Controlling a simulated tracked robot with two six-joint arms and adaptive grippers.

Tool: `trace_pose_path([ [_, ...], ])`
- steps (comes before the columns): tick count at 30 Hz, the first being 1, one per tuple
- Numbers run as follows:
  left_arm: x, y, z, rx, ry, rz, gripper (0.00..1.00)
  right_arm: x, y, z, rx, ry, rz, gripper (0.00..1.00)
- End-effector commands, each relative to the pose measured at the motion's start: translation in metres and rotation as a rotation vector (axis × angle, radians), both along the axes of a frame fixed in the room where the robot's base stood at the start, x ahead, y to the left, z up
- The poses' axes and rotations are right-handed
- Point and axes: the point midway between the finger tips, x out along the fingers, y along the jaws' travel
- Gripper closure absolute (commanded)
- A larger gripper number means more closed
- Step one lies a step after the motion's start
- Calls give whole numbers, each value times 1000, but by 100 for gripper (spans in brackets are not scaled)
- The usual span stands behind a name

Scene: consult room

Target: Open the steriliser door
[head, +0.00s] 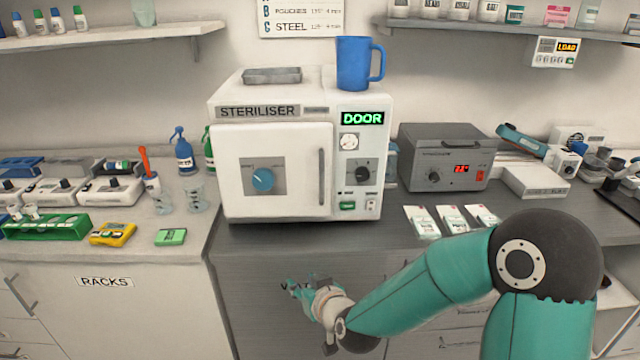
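The white steriliser (266,112) stands on the counter in the middle of the head view, with a lit green "DOOR" display (363,118). Its door (300,197) looks closed, with a blue dial (262,179) in the middle and an upright grey handle (321,177) along its right edge. My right gripper (312,286) is below and in front of the steriliser, apart from the door and handle. Its fingers are small and partly hidden by the wrist, so I cannot tell if it is open or shut. My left gripper is not in view.
A blue mug (354,64) and a metal tray (272,76) sit on top of the steriliser. A grey unit (443,150) and several pouches (421,221) are to its right. Bottles, beakers and a green rack (46,227) stand to its left. The counter edge runs below the door.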

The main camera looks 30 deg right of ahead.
Motion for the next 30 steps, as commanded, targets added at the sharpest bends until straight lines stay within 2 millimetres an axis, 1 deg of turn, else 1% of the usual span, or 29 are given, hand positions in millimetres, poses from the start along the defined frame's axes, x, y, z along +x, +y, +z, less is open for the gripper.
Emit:
trace_pose_path([
  [1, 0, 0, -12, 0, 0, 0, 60, 4, -19, 36, -47, -111, -44, 62],
  [2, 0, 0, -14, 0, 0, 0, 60, 4, -29, 56, -72, -163, -69, 62],
  [3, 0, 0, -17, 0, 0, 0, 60, 2, -41, 82, -103, -226, -99, 62],
  [6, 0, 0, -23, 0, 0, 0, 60, -7, -62, 129, -162, -343, -161, 62],
  [9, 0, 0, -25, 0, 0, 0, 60, -15, -75, 157, -196, -409, -203, 62],
  [12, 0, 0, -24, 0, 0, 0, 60, -15, -82, 170, -209, -435, -220, 62],
  [14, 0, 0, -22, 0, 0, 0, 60, -11, -84, 171, -211, -436, -222, 62],
  [17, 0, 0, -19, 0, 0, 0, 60, 1, -88, 171, -211, -434, -222, 62],
  [20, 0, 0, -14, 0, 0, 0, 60, 17, -94, 171, -210, -433, -221, 62],
  [30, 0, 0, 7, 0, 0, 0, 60, 87, -119, 171, -208, -431, -220, 62],
])
